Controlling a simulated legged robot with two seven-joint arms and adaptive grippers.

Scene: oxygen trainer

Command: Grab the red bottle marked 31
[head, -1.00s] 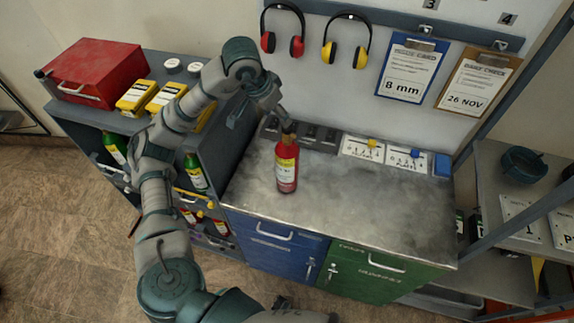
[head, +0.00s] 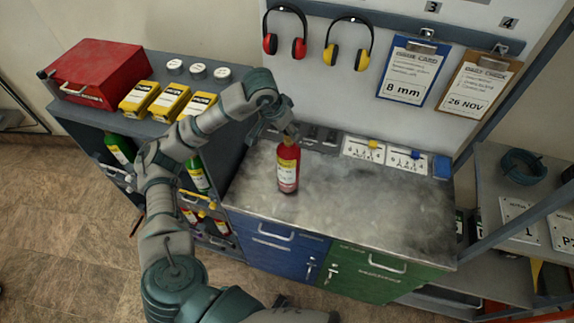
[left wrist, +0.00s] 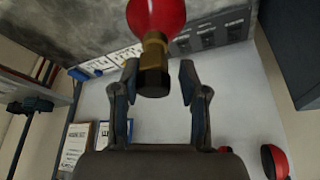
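A red bottle (head: 288,168) with a yellow-and-white label stands upright on the grey worktop (head: 350,205). Its number is too small to read. My left gripper (head: 288,132) is at the top of the bottle, over the back part of the worktop. In the left wrist view the bottle's red body (left wrist: 157,14), brass-coloured neck and dark cap show. The fingers of my left gripper (left wrist: 159,80) stand apart on either side of the cap. The left finger is close to the cap, and a clear gap shows at the right finger. My right gripper is not in view.
A dark shelf unit at left carries a red case (head: 97,72) and yellow boxes (head: 170,103); green bottles (head: 197,175) stand inside it. A metal rack (head: 490,200) stands at right. The worktop's front and right are clear.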

